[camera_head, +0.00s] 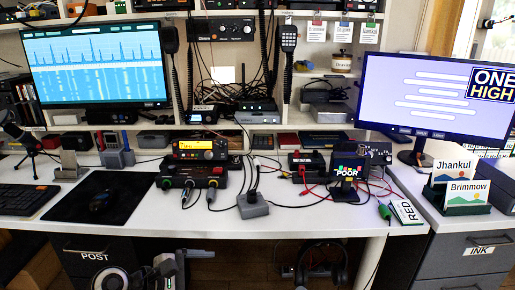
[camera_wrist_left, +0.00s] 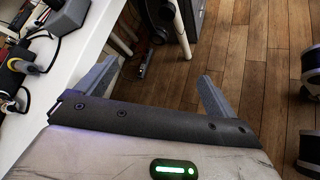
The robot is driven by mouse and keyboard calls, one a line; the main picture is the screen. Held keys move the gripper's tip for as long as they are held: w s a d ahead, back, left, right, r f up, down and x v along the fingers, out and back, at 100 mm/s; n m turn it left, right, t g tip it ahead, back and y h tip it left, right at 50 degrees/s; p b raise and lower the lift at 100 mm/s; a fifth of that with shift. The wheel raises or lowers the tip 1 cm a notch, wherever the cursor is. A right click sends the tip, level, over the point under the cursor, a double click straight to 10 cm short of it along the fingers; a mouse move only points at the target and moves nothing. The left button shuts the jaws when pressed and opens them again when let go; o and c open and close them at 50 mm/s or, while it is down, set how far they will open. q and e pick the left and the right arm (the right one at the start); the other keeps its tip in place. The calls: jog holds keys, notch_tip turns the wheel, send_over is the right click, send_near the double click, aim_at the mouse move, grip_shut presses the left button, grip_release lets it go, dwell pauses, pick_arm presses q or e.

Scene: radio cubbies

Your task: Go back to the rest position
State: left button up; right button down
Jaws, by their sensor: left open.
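My left gripper (camera_wrist_left: 158,72) shows in the left wrist view with its two grey fingers spread wide. Nothing is between them. It is beside the edge of the white desk (camera_wrist_left: 85,75), with wooden floor (camera_wrist_left: 255,55) below. In the head view a black and grey jointed shape at the lower left, in front of the desk, looks like part of my left arm; its fingers cannot be made out there. My right gripper is in neither view.
The desk (camera_head: 300,221) holds a radio with an orange display (camera_head: 197,149), a grey block with a cable (camera_head: 252,206) and a small dark screen (camera_head: 347,172). Headphones (camera_head: 322,266) hang under it. A grey drawer unit (camera_head: 455,256) stands right. Open floor shows in the wrist view.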

pick_arm(q)
jog(key=s+a+m+t+y+p, duration=0.1)
jog(key=s+m+t+y+p, duration=0.1)
jog(key=s+m, duration=0.7)
jog(key=s+a+r+m+t+y+p, duration=0.1)
jog(key=s+m+y+p, duration=0.3)
jog(key=s+m, duration=0.5)
jog(key=shift+a+m+t+y+p, duration=0.25)
jog(key=shift+m+t+y+p, duration=0.15)
jog(key=shift+t+p, duration=0.6)
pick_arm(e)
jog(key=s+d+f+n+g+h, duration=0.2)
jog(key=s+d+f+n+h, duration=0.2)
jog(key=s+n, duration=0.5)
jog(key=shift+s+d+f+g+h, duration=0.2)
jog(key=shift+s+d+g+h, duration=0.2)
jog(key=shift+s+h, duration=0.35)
